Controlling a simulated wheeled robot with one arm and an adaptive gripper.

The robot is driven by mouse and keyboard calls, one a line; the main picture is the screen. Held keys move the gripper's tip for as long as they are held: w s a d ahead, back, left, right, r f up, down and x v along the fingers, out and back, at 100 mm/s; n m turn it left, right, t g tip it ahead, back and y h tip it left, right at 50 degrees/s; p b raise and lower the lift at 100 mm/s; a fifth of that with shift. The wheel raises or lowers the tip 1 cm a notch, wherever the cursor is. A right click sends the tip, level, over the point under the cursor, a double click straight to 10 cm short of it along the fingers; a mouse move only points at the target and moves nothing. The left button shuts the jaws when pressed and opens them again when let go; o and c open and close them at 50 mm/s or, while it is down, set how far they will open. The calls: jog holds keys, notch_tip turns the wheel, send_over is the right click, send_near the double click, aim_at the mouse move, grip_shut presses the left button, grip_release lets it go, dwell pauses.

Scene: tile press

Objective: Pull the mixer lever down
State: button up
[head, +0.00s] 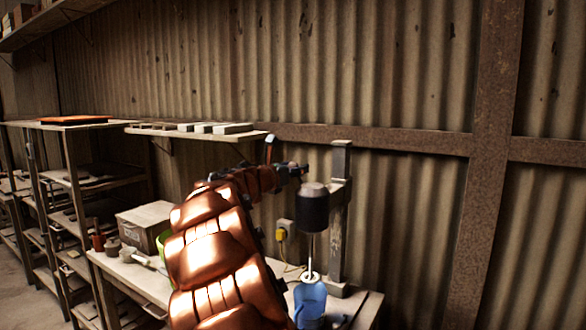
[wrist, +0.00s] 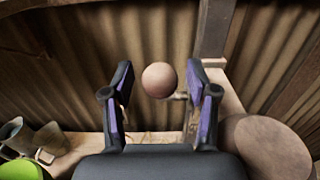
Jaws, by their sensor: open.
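The mixer stands on the bench, with an upright post (head: 338,230), a dark motor head (head: 314,212) and a blue container (head: 310,300) under its stirring rod. In the wrist view, the lever's round pinkish-brown knob (wrist: 160,80) shows between the two fingers of my gripper (wrist: 160,88). A short stub of the lever shows right of the knob. The fingers are spread, with a visible gap on both sides of the knob. In the head view, my gripper (head: 297,170) is beside the top of the motor head, left of the post. I cannot make out the knob there.
The motor head's round top (wrist: 266,148) lies close at lower right in the wrist view. A wall shelf (head: 200,134) with pale tiles hangs behind my arm. A grey box (head: 145,225), cups and a yellow plug (head: 281,236) are near the bench. Corrugated wall stands behind.

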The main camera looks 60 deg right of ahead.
grip_shut()
dwell(0.5)
